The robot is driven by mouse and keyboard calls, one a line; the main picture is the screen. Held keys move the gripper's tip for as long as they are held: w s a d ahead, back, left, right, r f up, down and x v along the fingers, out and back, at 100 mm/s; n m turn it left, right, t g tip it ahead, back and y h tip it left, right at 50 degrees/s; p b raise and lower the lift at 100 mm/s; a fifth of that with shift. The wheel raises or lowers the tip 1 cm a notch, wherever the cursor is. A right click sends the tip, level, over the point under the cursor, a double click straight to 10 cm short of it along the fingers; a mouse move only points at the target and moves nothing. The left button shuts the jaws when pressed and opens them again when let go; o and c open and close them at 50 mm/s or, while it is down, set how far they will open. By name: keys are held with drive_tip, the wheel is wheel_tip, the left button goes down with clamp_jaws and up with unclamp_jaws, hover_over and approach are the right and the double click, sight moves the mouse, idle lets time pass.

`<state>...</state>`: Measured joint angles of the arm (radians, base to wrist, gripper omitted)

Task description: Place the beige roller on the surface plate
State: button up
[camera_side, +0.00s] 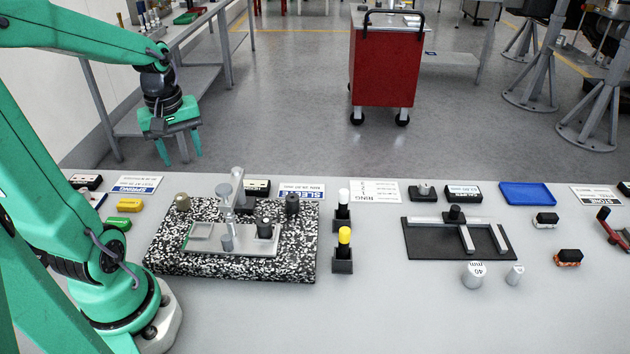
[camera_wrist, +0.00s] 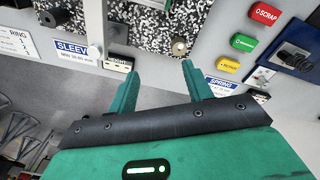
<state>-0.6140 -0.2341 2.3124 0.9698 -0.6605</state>
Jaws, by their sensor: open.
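The beige roller (camera_side: 182,202) stands upright on the back left corner of the black-and-white speckled surface plate (camera_side: 165,262). In the wrist view the roller (camera_wrist: 179,46) shows from above near the plate's edge (camera_wrist: 205,12). My gripper (camera_side: 184,158) hangs in the air behind the back edge of the table, beyond the roller and apart from it. Its two green fingers are spread wide in the wrist view (camera_wrist: 160,65), with nothing between them.
A grey fixture with a post (camera_side: 228,240) and dark cylinders (camera_side: 292,204) stand on the plate. Yellow (camera_side: 130,205) and green (camera_side: 117,223) blocks lie to its left. Upright holders (camera_side: 343,262) and a black tray (camera_side: 425,243) stand to its right.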

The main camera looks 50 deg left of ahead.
drive_tip(key=d+r+m+t, duration=0.2)
drive_tip(key=d+r+m, duration=0.1)
drive_tip(key=d+m, duration=0.4)
drive_tip(key=d+r+m+t, duration=0.2)
drive_tip(key=d+r+m, duration=0.1)
drive_tip(key=d+m, duration=0.4)
drive_tip(key=shift+s+d+m+t+h, duration=0.2)
drive_tip(key=shift+d+m+t+h, duration=0.15)
drive_tip(key=shift+d, duration=0.7)
